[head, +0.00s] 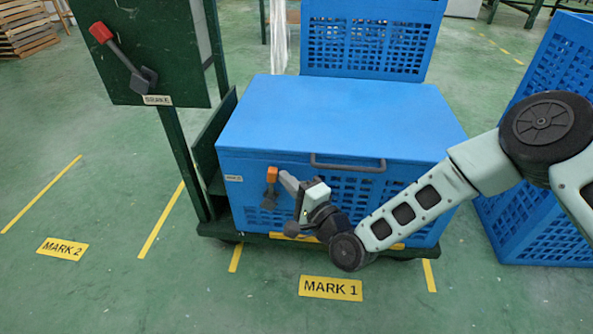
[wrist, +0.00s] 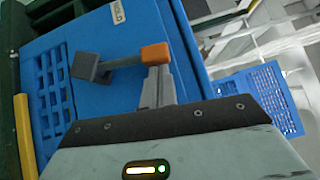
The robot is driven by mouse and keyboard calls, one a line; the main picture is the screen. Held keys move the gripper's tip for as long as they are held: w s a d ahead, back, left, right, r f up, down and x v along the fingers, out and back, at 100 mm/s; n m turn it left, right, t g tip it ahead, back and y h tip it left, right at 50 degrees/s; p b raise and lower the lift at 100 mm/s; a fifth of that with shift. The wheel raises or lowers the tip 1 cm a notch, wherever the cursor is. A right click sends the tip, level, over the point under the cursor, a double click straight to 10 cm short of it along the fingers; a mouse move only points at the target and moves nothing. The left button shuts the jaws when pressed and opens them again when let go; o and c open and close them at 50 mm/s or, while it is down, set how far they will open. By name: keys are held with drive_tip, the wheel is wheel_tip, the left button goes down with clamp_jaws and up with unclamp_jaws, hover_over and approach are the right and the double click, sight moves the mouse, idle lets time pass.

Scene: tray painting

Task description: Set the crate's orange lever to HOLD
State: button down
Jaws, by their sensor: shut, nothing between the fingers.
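The blue crate (head: 330,115) has a small lever on the left of its front face. The lever's orange tip (head: 272,174) points up from a dark grey pivot block (head: 269,200). A small white label (head: 233,178) is left of the tip; in the wrist view the label (wrist: 117,13) reads HOLD. My gripper (head: 284,177) is shut and empty, just right of the orange tip. In the wrist view the fingertips (wrist: 157,76) are right at the orange tip (wrist: 156,54); I cannot tell whether they touch it. The grey pivot block (wrist: 90,67) is clear of the fingers.
The crate stands on a green cart (head: 217,229). A red-handled brake lever (head: 101,32) is on the cart's green panel at upper left. Other blue crates stand behind (head: 374,12) and at right (head: 545,225).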

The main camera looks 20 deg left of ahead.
sight(270, 172)
drive_tip(key=a+r+n+h+p, duration=0.1)
drive_tip(key=p, duration=0.1)
drive_tip(key=a+r+n+g+p, duration=0.1)
drive_tip(key=p, duration=0.1)
drive_tip(key=shift+s+a+h, duration=0.15)
drive_tip(key=shift+s+h, duration=0.15)
drive_tip(key=shift+h, duration=0.1)
drive_tip(key=shift+s+a+n+g+h+p, duration=0.15)
drive_tip(key=shift+a+n+g+h+p, duration=0.15)
drive_tip(key=shift+a+n+h+p, duration=0.6)
drive_tip(key=shift+s+a+f+h+p, duration=0.15)
drive_tip(key=shift+a+h+p, duration=0.25)
drive_tip(key=shift+p, duration=0.55)
drive_tip(key=shift+s+a+f, duration=0.15)
drive_tip(key=shift+a+f, duration=0.05)
drive_tip(key=shift+a, duration=0.4)
drive_tip(key=shift+s+a, duration=0.1)
drive_tip(key=shift+a, duration=0.05)
drive_tip(key=shift+r, duration=0.1)
